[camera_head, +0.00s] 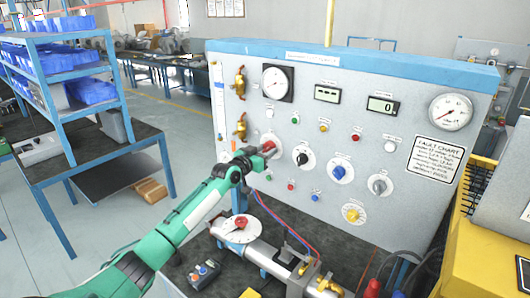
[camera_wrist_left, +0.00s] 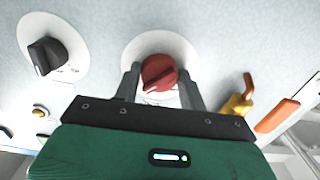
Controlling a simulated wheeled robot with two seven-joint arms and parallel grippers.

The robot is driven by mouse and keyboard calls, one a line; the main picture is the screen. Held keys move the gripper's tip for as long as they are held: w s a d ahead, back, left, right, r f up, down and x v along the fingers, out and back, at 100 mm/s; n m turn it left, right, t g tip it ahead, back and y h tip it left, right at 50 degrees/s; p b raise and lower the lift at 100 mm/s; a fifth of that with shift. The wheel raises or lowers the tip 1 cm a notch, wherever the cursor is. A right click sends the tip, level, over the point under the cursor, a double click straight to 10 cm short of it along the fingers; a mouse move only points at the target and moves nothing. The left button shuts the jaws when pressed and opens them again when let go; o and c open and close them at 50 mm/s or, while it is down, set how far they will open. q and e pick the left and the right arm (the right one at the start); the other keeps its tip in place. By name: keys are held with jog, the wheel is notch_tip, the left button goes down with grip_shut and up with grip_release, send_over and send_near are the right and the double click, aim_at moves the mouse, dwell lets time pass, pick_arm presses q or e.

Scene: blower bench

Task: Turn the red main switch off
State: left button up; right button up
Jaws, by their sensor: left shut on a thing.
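The red main switch (camera_head: 268,145) is a red rotary knob on a round white plate, at the left of the grey panel (camera_head: 420,120). In the left wrist view the red knob (camera_wrist_left: 158,72) sits between my two fingers, with a white pointer mark toward its lower left. My left gripper (camera_head: 262,152) reaches the panel from the left and is shut on the knob; it also shows in the left wrist view (camera_wrist_left: 160,88). The gripper partly hides the knob and its plate in the head view. My right gripper is not in view.
A black knob (camera_head: 302,159), a blue knob (camera_head: 340,172) and a grey knob (camera_head: 379,187) lie to the right. A brass valve (camera_head: 240,126) is at the panel's left. Below stands a blower assembly with a white dial (camera_head: 237,230). A yellow unit (camera_head: 480,258) stands at right.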

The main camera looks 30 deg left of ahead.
pick_arm(q)
jog(key=shift+n, duration=0.3)
jog(key=shift+n+b, duration=0.45)
jog(key=shift+n, duration=1.45)
jog(key=n, duration=0.4)
jog(key=shift+d+r+n, duration=0.1)
jog(key=shift+n, duration=0.2)
jog(key=n+p, duration=0.1)
jog(key=n, duration=0.3)
jog(key=shift+r, duration=0.1)
jog(key=n+p, duration=0.1)
jog(key=n, duration=0.2)
jog(key=shift+n, duration=0.4)
jog(key=shift+n+p, duration=0.3)
jog(key=shift+n, duration=0.3)
